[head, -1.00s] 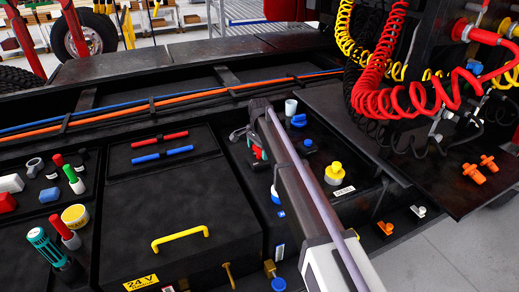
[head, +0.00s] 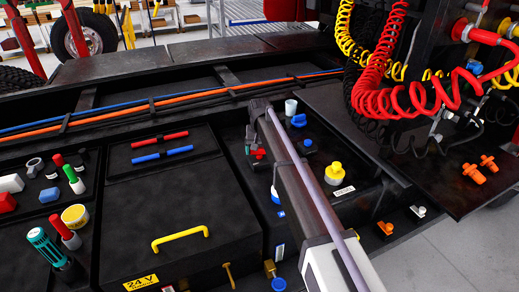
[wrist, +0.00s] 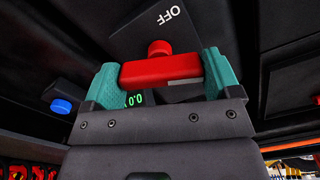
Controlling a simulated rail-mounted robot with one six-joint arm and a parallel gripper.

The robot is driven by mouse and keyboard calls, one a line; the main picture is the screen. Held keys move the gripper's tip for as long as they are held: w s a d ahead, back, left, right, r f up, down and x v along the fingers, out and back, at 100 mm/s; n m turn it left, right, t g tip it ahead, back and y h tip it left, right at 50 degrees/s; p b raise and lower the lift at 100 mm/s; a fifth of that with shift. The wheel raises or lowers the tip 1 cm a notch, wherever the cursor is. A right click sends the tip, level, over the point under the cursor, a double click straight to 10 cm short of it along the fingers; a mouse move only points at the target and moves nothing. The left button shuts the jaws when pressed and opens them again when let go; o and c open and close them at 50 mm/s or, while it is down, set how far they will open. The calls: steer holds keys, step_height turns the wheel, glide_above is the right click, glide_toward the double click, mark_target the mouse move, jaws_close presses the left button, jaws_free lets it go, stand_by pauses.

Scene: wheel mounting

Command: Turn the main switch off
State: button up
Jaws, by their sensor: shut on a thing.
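The red main switch handle (wrist: 160,72) is a bar lying across between the two teal fingers of my gripper (wrist: 158,80) in the wrist view. The gripper is shut on it, one finger at each end. A round red hub (wrist: 159,48) shows at the bar's far edge, on a black plate with a white OFF label (wrist: 172,14) beyond it. In the head view, the red handle (head: 259,154) shows small by my gripper (head: 253,146), at the left part of the black panel. My arm hides part of that panel.
A blue knob (wrist: 61,106) and a partly hidden green display (wrist: 135,99) are near in the wrist view. In the head view, a yellow knob (head: 334,172) and blue knobs (head: 298,121) stand right of my arm. A lidded box (head: 170,205) lies left.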

mark_target(260, 148)
steer(key=shift+n, duration=2.1)
steer(key=o, duration=0.8)
steer(key=shift+r, duration=0.1)
step_height(260, 148, up, 11)
steer(key=p, duration=1.1)
steer(key=shift+f, duration=0.2)
